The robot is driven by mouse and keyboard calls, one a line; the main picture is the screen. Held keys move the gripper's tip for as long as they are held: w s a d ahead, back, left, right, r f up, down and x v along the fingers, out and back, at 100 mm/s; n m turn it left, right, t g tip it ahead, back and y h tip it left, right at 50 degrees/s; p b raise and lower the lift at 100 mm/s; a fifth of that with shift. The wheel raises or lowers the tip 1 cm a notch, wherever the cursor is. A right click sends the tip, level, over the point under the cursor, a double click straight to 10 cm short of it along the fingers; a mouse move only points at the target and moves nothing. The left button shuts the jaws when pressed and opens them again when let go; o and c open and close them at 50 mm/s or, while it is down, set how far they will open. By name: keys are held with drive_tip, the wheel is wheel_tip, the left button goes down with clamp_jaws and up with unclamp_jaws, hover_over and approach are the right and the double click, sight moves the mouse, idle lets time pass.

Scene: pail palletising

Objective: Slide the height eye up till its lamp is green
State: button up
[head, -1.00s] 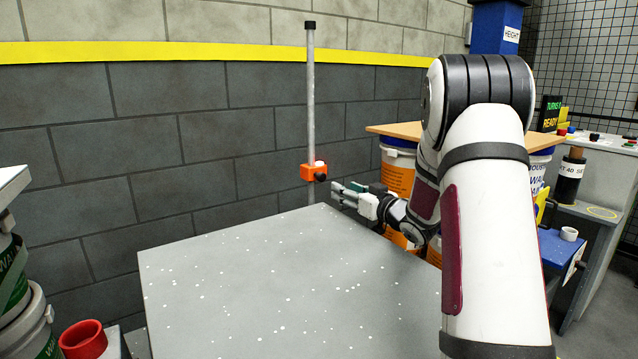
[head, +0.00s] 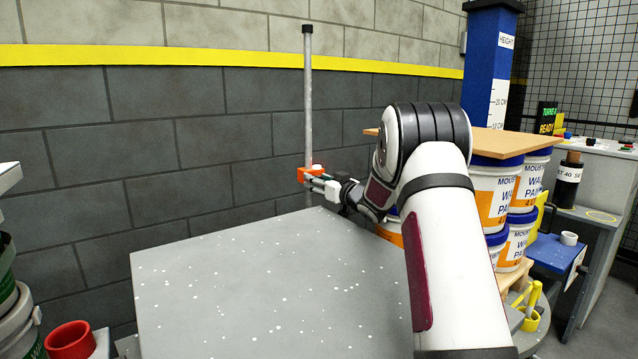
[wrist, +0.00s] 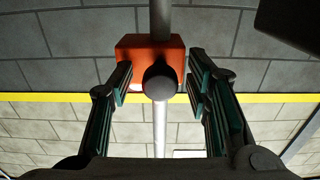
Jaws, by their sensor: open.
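The height eye is an orange block (head: 309,174) low on a grey upright pole (head: 308,100) against the wall. A small red lamp seems to show on its top; no green is seen. In the wrist view the orange block (wrist: 135,50) has a round dark knob (wrist: 160,82) facing me. My gripper (head: 316,184) is at the block in the head view. In the wrist view its open fingers (wrist: 158,78) stand on either side of the knob, with a gap visible on each side. The fingers partly hide the block in the head view.
A speckled grey table (head: 260,275) lies in front of the pole. Stacked paint pails (head: 495,190) under a tan board (head: 500,143) stand to the right, close to my arm. A blue height post (head: 487,60) rises behind. A red cup (head: 70,340) is at lower left.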

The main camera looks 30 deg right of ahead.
clamp_jaws()
drive_tip(key=shift+r, duration=0.1)
wheel_tip(320, 180, up, 20)
drive_tip(key=p, duration=1.6)
unclamp_jaws()
drive_tip(key=shift+f, duration=0.2)
